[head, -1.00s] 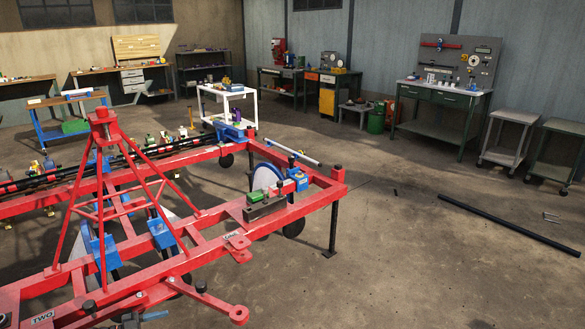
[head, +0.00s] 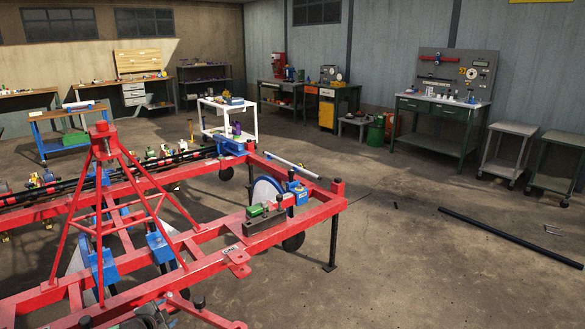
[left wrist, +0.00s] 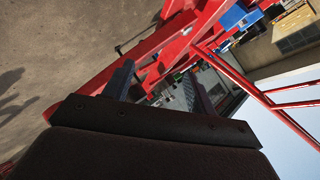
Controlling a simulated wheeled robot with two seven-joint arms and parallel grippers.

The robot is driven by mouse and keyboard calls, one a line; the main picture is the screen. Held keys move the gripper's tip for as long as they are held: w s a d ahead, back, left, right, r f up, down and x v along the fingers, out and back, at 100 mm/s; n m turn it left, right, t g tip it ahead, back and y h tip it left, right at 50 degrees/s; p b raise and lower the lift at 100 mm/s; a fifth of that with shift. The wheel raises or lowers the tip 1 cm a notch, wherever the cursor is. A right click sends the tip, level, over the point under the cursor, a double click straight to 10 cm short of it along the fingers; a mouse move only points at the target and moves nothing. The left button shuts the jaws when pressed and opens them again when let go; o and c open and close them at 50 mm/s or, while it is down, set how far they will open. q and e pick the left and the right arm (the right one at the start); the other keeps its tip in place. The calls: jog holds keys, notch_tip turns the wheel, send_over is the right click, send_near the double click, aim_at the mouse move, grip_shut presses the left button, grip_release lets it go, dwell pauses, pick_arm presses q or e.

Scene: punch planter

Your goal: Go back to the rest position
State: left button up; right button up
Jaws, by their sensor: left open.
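The red planter frame (head: 295,224) fills the left and middle of the head view, with blue brackets, white discs and a tripod-like tower (head: 103,150). A dark grey part of my left gripper (head: 150,317) shows at the bottom edge, low by the near red beams; its fingertips are hard to make out there. In the left wrist view, the two fingers of my left gripper (left wrist: 160,84) stand apart with nothing held between them. Red planter beams (left wrist: 168,45) lie beyond the fingers; I cannot tell how near. My right gripper is not in view.
A small green-topped block (head: 265,213) sits on the frame's right end. A long black bar (head: 510,240) lies on the floor at right. Workbenches (head: 430,110) and carts (head: 508,150) line the walls. The floor right of the planter is mostly clear.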

pick_arm(q)
jog(key=s+d+r+n+g+y+p, duration=0.1)
jog(key=s+d+r+n+g+p, duration=0.2)
jog(key=s+d, duration=0.9)
jog(key=s+d+r+n+g, duration=0.3)
jog(key=s+d+r, duration=0.2)
jog(key=s+d, duration=0.6)
jog(key=s+d+f+n+g+h+p, duration=0.1)
jog(key=s+f, duration=0.2)
jog(key=s, duration=0.8)
jog(key=s+d+f+n+g+h+p, duration=0.1)
jog(key=s+d+f+n+g, duration=0.1)
jog(key=s, duration=0.8)
jog(key=shift+s+f+p, duration=0.4)
jog(key=shift+f, duration=0.15)
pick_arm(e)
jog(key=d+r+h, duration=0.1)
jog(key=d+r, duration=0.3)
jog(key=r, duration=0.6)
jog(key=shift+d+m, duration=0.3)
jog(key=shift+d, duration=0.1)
pick_arm(q)
jog(key=shift+d+n, duration=0.1)
jog(key=shift+n, duration=0.2)
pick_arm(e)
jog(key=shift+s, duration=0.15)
